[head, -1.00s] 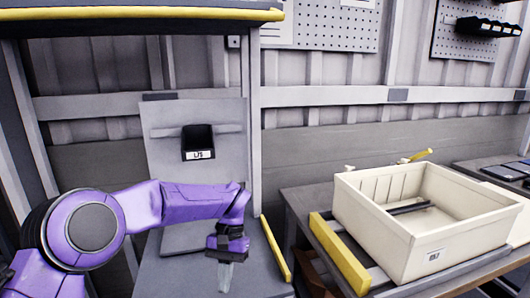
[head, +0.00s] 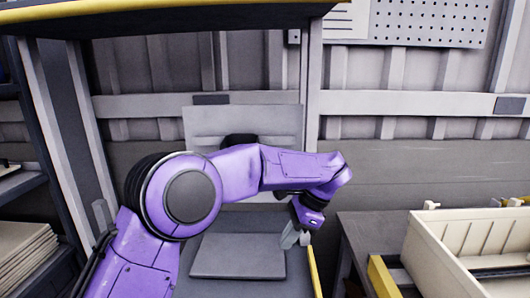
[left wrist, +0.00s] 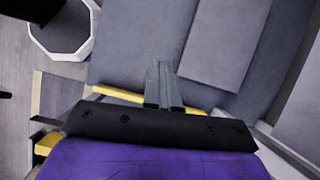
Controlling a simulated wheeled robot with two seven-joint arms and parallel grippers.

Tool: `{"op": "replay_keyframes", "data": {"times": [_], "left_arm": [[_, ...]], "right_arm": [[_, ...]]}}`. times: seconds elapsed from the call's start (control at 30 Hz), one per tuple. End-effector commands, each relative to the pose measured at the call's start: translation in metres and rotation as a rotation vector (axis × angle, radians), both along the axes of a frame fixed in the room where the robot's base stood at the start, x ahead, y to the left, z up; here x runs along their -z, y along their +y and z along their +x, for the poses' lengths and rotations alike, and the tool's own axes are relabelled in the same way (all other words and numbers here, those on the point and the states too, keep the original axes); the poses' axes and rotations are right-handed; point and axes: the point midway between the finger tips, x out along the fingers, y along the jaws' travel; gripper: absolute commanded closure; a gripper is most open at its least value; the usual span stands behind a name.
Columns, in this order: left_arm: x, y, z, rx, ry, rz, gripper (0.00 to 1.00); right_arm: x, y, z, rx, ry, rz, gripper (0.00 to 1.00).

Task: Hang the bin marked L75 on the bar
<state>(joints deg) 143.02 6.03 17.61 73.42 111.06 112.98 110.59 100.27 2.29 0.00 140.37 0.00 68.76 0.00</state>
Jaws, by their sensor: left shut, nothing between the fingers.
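A black bin (head: 238,139) shows only its top edge above my left forearm, in front of an upright grey panel (head: 240,118). The arm hides its front and label. The earlier head frame shows this bin on the panel at a pale horizontal bar, with a label that seems to read L75. My left gripper (head: 292,240) is shut and empty, pointing down, to the right of and below the bin. Its closed fingers also show in the left wrist view (left wrist: 160,80). My right gripper is not in view.
A flat grey base (head: 238,256) lies below the panel. A yellow edge strip (head: 314,270) runs beside the gripper. A cream box (head: 465,245) stands on the right. A shelf with stacked pale sheets (head: 25,250) is on the left.

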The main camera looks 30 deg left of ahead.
Motion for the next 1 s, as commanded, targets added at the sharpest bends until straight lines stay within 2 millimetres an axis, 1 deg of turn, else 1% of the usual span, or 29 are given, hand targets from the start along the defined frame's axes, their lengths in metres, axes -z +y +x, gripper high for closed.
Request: {"op": "replay_keyframes", "data": {"times": [0.03,0.07,0.1,0.17,0.2,0.3,0.4,0.43,0.5,0.63,0.77,1.0], "left_arm": [[-0.028,0.011,0.003,0.168,-0.015,-0.001,1.0],[-0.041,0.018,0.005,0.285,-0.018,-0.003,1.0],[-0.059,0.027,0.009,0.443,-0.022,-0.006,1.0],[-0.084,0.041,0.017,0.675,-0.027,-0.01,1.0],[-0.1,0.049,0.021,0.819,-0.032,-0.018,1.0],[-0.135,0.066,0.027,1.131,-0.038,-0.031,1.0],[-0.161,0.078,0.03,1.362,-0.041,-0.043,1.0],[-0.168,0.081,0.03,1.415,-0.042,-0.046,1.0],[-0.18,0.086,0.03,1.516,-0.042,-0.052,1.0],[-0.192,0.092,0.029,1.616,-0.038,-0.058,1.0],[-0.193,0.096,0.034,1.631,-0.036,-0.061,1.0],[-0.188,0.109,0.057,1.629,-0.034,-0.061,1.0]], "right_arm": [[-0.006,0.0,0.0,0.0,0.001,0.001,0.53],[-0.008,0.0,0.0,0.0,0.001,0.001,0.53],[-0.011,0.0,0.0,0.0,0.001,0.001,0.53],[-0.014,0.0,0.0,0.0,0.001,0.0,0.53],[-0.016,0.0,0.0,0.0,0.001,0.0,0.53],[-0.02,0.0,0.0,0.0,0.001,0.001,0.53],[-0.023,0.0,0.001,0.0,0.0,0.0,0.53],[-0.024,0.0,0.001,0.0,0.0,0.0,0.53],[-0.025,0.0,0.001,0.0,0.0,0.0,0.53],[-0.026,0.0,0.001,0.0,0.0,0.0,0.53],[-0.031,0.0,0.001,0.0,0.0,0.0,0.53],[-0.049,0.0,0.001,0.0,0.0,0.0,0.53]]}}
